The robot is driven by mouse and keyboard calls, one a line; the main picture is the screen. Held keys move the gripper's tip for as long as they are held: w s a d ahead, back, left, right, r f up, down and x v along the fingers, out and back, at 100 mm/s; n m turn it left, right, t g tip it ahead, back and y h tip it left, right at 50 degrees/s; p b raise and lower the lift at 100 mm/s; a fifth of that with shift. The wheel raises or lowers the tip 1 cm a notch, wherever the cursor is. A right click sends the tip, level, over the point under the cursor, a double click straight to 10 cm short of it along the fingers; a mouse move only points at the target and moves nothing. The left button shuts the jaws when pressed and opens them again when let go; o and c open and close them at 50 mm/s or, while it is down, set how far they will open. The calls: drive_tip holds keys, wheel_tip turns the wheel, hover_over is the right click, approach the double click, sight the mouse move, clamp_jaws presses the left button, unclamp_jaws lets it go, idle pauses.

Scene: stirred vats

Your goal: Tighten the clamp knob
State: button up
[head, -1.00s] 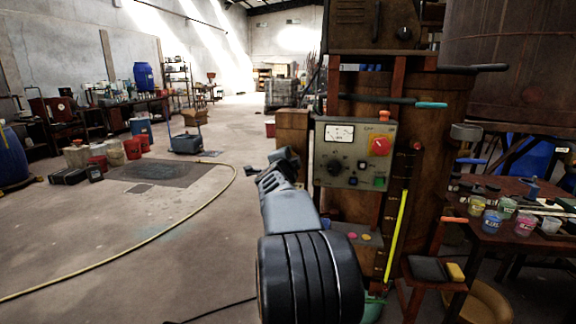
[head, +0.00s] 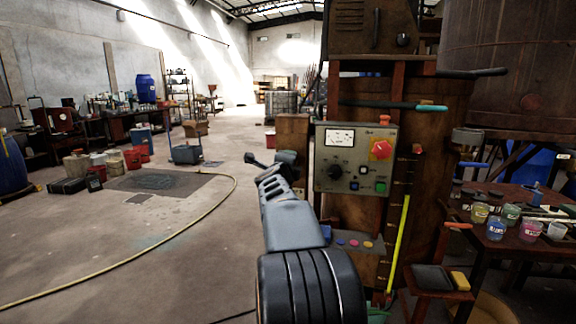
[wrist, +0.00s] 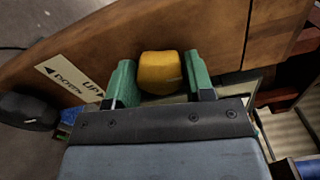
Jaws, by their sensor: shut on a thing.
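A rounded yellow-orange knob (wrist: 160,72), which I take to be the clamp knob, stands out from a brown wooden panel (wrist: 205,30) in the wrist view. My gripper (wrist: 159,66) has its two green fingers on either side of the knob, closed on it. A label (wrist: 68,82) reading UP and DOWN is on the panel left of the fingers. In the head view my gripper (head: 284,166) is in front of the wooden column, and the knob is hidden there. How tight the knob is does not show.
A black-ended lever (head: 252,158) sticks out left of my gripper; a black rounded end (wrist: 28,110) shows in the wrist view. A control box (head: 355,158) is close on the right. A table with paint cups (head: 496,228) stands farther right. The floor at left is open, crossed by a yellow hose (head: 150,243).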

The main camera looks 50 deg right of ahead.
idle(0.3)
drive_tip(key=o, duration=0.9)
drive_tip(key=shift+a, duration=0.1)
drive_tip(key=p+v, duration=0.1)
drive_tip(key=v, duration=1.2)
drive_tip(key=shift+s+a, duration=0.25)
drive_tip(key=shift+a, duration=0.05)
